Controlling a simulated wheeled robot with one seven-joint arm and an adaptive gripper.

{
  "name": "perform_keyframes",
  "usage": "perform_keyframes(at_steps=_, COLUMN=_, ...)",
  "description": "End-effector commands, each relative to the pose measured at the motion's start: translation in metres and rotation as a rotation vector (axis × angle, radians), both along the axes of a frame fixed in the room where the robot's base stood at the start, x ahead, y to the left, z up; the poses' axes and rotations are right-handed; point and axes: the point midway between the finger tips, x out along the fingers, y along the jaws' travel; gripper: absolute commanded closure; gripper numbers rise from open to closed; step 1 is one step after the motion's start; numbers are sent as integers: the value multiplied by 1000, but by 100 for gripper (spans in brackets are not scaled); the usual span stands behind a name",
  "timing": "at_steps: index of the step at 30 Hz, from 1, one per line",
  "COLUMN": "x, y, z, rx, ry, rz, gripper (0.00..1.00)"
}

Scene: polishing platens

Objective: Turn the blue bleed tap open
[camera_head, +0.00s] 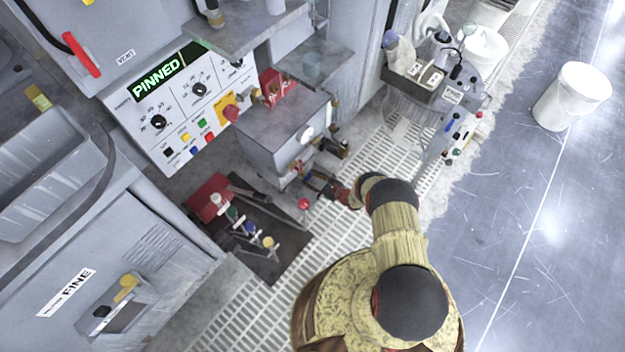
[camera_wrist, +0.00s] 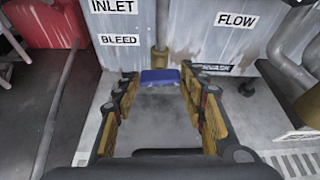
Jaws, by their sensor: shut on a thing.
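The blue bleed tap (camera_wrist: 160,76) is a flat blue handle at the foot of a brass pipe, in the middle of the wrist view. A BLEED label (camera_wrist: 119,40) is on the grey box to its left. My gripper (camera_wrist: 158,82) has its fingertips on either side of the blue handle and is shut on it. In the head view my gripper (camera_head: 322,184) is at the low front of the grey box (camera_head: 285,135). The tap itself is too small and covered to make out there.
INLET (camera_wrist: 112,6) and FLOW (camera_wrist: 236,20) labels are on the box. A hose (camera_wrist: 290,68) runs at the right. A red lever knob (camera_head: 303,204) stands near my gripper. A white bucket (camera_head: 572,97) stands on open floor.

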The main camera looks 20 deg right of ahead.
Motion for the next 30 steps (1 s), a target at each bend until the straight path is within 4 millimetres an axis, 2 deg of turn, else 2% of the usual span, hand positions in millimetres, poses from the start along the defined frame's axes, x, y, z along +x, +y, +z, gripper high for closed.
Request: perform_keyframes(at_steps=30, x=-8, y=10, z=-8, rx=-677, ry=-492, rz=1, gripper=83)
